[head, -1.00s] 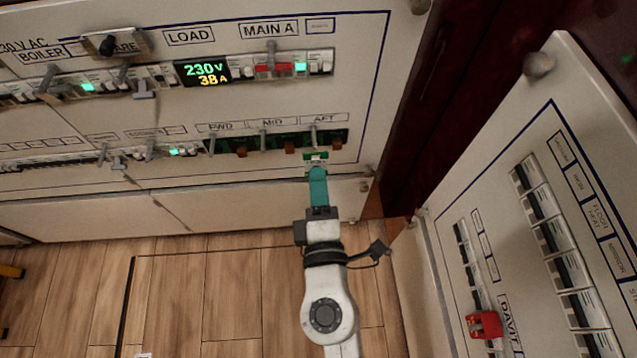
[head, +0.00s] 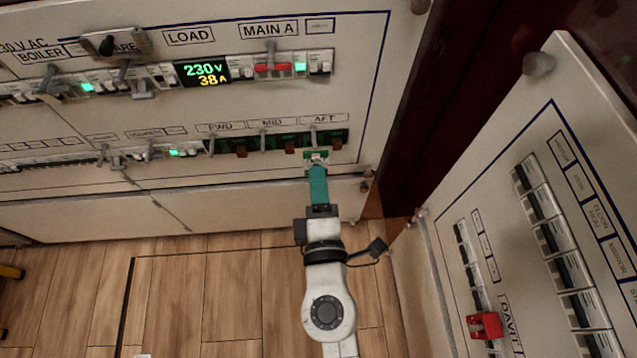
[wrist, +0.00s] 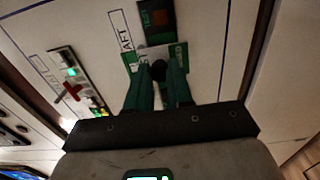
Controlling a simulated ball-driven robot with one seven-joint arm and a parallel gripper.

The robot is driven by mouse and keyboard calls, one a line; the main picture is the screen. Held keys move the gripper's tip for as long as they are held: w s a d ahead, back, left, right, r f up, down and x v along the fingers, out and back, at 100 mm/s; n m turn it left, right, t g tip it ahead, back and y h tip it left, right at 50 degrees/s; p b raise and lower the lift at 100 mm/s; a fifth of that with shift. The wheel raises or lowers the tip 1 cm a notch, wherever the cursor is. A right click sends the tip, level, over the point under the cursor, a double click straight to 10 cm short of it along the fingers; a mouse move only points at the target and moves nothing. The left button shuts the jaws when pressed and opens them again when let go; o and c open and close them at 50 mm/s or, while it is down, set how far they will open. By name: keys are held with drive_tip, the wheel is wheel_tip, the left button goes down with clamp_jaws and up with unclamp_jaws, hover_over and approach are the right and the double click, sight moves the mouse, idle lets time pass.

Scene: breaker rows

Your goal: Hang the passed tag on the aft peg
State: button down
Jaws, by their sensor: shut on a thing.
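My gripper (head: 317,168) is at the panel, with its green fingers just below the AFT label (head: 324,119). It is shut on a green and white tag (wrist: 133,62), which also shows small in the head view (head: 316,155). In the wrist view the tag lies across the fingertips and part of it is hidden by them. The grey aft peg (head: 313,131) sticks out under the AFT label, just above the tag. Whether the tag touches or hangs on the peg cannot be told.
MID (head: 271,122) and FWD (head: 220,127) labels with their own pegs sit to the left. A second panel (head: 562,130) stands at right, with a red block (head: 485,325) low on it. Open wooden floor (head: 215,290) lies below.

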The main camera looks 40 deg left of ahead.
drive_tip(key=shift+x, duration=1.05)
drive_tip(key=c, duration=0.9)
unclamp_jaws()
drive_tip(key=shift+b+v, duration=0.85)
drive_tip(key=shift+v, duration=4.55)
drive_tip(key=shift+s+a, duration=0.1)
